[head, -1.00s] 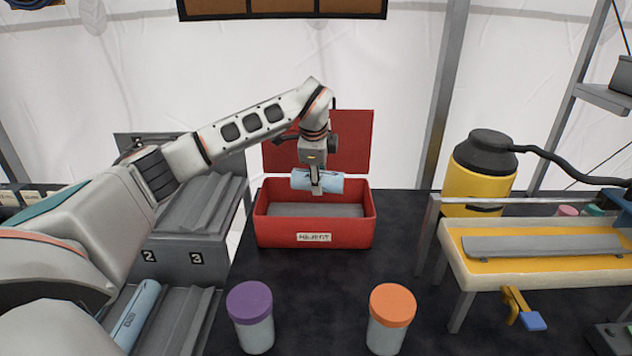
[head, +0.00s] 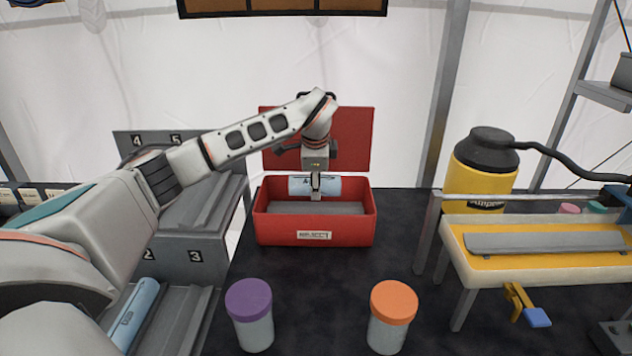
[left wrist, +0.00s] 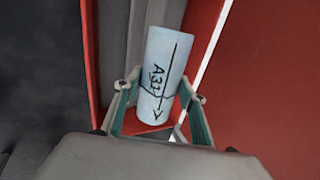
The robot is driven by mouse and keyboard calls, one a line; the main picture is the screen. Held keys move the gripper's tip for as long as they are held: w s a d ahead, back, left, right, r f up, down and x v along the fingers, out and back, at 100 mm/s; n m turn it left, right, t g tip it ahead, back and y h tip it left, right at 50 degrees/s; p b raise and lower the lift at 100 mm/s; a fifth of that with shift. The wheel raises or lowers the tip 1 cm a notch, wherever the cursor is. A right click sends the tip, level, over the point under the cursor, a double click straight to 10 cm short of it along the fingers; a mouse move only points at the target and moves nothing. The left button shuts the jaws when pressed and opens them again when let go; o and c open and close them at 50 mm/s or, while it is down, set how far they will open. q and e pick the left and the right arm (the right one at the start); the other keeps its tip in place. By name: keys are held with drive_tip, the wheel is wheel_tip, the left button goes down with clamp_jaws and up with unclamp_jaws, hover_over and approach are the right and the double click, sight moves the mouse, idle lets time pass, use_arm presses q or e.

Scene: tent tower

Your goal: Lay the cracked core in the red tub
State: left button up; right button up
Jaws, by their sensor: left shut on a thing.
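My left gripper (head: 316,190) is shut on a pale blue cylindrical core (head: 300,185), held level over the open red tub (head: 270,230). The core also shows in the left wrist view (left wrist: 167,65), between the two fingers, with a dark crack line, an arrow and the marking "A31" or similar. The core appears near the height of the tub's rim, toward its back wall; I cannot tell whether it touches anything. The tub has a label on its front, a grey floor piece and a raised red lid (head: 350,130) behind. My right gripper is not in view.
Another pale blue core (head: 133,318) lies in a grey numbered rack (head: 190,255) at the left. A purple-lidded jar (head: 250,315) and an orange-lidded jar (head: 391,318) stand in front. A yellow-floored tray (head: 460,245) and a yellow canister (head: 480,180) are at the right.

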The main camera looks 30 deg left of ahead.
use_arm(q)
drive_tip(key=shift+f+b, duration=0.95)
drive_tip(key=shift+f, duration=0.7)
drive_tip(key=shift+f+b, duration=1.1)
drive_tip(key=shift+f, duration=0.85)
drive_tip(key=o, duration=1.5)
drive_tip(key=shift+f, duration=0.1)
drive_tip(key=shift+s, duration=0.1)
